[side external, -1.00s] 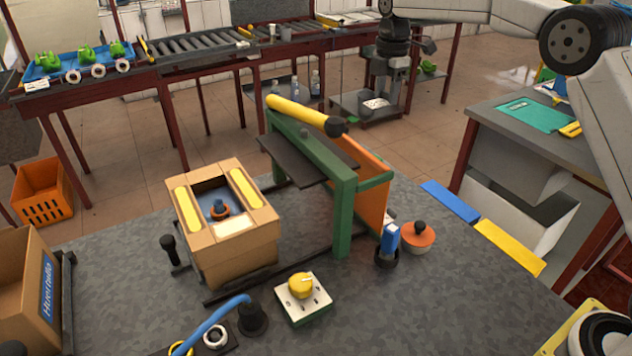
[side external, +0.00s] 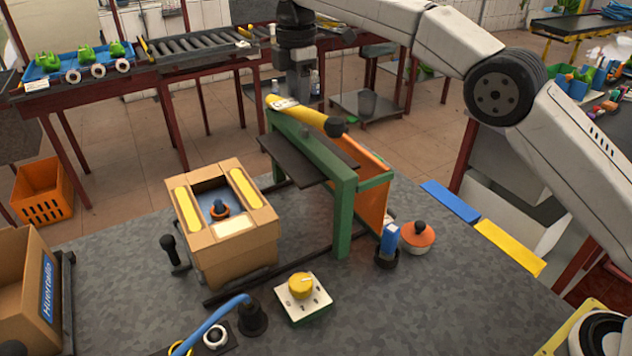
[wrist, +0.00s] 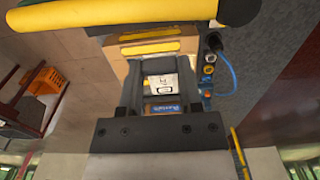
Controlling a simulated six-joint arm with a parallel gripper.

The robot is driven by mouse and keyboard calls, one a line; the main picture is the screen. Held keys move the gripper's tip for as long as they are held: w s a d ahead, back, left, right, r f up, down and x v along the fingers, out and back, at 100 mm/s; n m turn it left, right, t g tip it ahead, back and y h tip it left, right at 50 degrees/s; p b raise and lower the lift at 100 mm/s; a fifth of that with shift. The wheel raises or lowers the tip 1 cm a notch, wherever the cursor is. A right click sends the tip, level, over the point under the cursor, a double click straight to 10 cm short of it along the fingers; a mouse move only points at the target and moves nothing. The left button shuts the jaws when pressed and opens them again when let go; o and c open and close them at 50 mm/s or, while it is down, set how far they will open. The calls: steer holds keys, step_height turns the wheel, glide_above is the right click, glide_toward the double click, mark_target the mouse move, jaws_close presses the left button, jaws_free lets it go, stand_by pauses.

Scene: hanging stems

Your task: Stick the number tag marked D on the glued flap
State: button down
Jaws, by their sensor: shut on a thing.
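My gripper (side external: 284,98) points down and is shut on a small white tag (side external: 283,103). In the wrist view the tag (wrist: 161,84) sits between the two dark fingers, and its dark marking looks like an upside-down D. The gripper is up by the yellow end of the green frame's bar, behind and right of the open cardboard box (side external: 238,254). The box has yellow strips on its left flap (side external: 187,203) and right flap (side external: 244,187), and a pale rectangle (side external: 228,226) on its front flap.
The green frame (side external: 345,215) with its yellow bar (side external: 305,112) and dark plate stands right of the box. A yellow knob (side external: 301,286), a blue-handled tool (side external: 389,240) and an orange dome (side external: 417,236) stand on the grey table. Another carton (side external: 22,290) is at left.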

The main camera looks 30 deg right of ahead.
steer(key=s+a, duration=0.2)
steer(key=a, duration=0.5)
steer(key=s+a, duration=0.3)
steer(key=a, duration=0.4)
glide_above(244, 222)
steer(key=shift+f, duration=5.7)
steer(key=shift+f, duration=0.25)
steer(key=shift+f, duration=2.85)
steer(key=shift+f, duration=0.65)
steer(key=shift+c, duration=1)
jaws_free()
steer(key=shift+o, duration=0.3)
